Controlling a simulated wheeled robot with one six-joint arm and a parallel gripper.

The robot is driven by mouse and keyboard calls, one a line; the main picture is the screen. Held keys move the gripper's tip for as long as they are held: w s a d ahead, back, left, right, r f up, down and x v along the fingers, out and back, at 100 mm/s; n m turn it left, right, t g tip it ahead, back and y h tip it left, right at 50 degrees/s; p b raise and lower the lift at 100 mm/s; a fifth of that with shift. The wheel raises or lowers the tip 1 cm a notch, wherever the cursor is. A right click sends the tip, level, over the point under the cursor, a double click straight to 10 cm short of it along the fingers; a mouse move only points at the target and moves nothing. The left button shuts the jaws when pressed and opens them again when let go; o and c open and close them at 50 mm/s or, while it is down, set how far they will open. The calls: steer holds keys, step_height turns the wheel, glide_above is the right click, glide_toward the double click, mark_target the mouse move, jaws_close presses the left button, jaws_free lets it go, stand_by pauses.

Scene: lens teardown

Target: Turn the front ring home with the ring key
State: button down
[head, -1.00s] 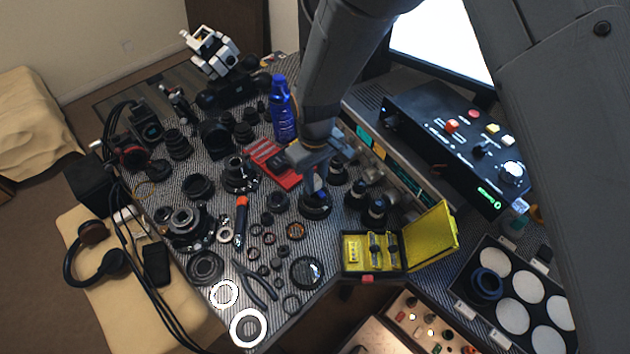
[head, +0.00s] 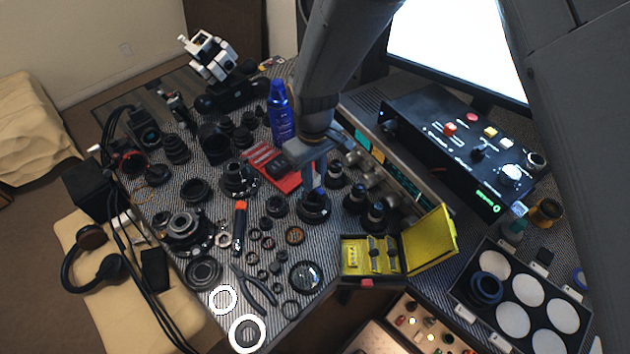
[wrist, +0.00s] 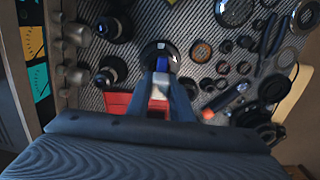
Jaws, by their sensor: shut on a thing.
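My gripper (head: 315,180) points down over a dark, round lens (head: 313,208) on the striped mat. It is shut on a slim tool with a blue end, which I take to be the ring key (head: 318,191). In the wrist view the key's blue end (wrist: 161,65) shows between the fingers (wrist: 160,85), over the lens (wrist: 152,49). The blue end is at or just above the lens's top; I cannot tell whether it touches. The front ring cannot be told apart from the lens, and my fingers and the key hide part of it.
A red tray (head: 284,182) lies just left of my gripper, with a blue bottle (head: 281,120) behind it. Dark lens barrels (head: 355,200) stand close on the right. An open yellow case (head: 352,271) is at the front right. Loose rings and an orange-tipped tool (head: 240,222) lie front left.

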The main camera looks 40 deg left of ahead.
steer(key=shift+r+n+b, duration=0.3)
steer(key=shift+n+b, duration=0.1)
steer(key=shift+b, duration=0.85)
steer(key=shift+f+b, duration=0.75)
steer(key=shift+f, duration=0.5)
steer(key=shift+f, duration=0.9)
stand_by(0.4)
